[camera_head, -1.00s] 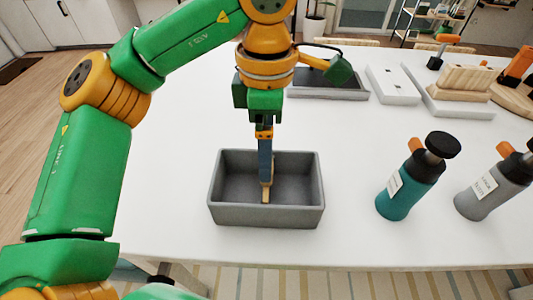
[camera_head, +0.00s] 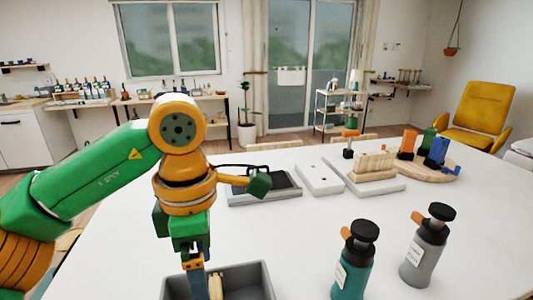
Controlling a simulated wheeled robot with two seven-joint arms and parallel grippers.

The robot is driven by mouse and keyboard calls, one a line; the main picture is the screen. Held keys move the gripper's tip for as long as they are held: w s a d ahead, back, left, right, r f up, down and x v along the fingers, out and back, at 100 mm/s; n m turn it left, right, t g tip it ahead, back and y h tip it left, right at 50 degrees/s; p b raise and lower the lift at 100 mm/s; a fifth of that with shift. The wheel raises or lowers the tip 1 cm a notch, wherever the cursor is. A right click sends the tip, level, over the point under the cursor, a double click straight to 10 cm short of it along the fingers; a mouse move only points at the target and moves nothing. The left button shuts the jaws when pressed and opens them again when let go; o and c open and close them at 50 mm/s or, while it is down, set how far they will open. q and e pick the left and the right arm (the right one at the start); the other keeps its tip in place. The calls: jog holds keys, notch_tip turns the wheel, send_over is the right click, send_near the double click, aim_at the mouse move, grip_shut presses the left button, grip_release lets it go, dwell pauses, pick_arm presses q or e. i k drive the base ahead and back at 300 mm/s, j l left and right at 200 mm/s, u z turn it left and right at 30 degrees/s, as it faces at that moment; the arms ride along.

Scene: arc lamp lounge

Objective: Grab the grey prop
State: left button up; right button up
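The grey thing that best fits the task is a grey bottle (camera_head: 419,258) with a black cap, an orange lever and a white label. It stands upright on the white table at the right. A similar teal bottle (camera_head: 350,275) stands to its left, nearer me. My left gripper (camera_head: 201,290) points down into a grey bin (camera_head: 255,274) at the bottom of the view, well left of the bottles. A beige wooden piece (camera_head: 215,284) shows beside its fingers. The fingertips are hidden, so I cannot tell whether they hold it. My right gripper is not in view.
Behind the bin lie a dark grey tray (camera_head: 265,194), a white block (camera_head: 319,179) and a wooden rack (camera_head: 374,166) on a white base. A round wooden board (camera_head: 425,172) with coloured pieces is at the back right. The table (camera_head: 300,238) is clear between bin and bottles.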

aim_at(421, 258)
jog(key=k, duration=1.35)
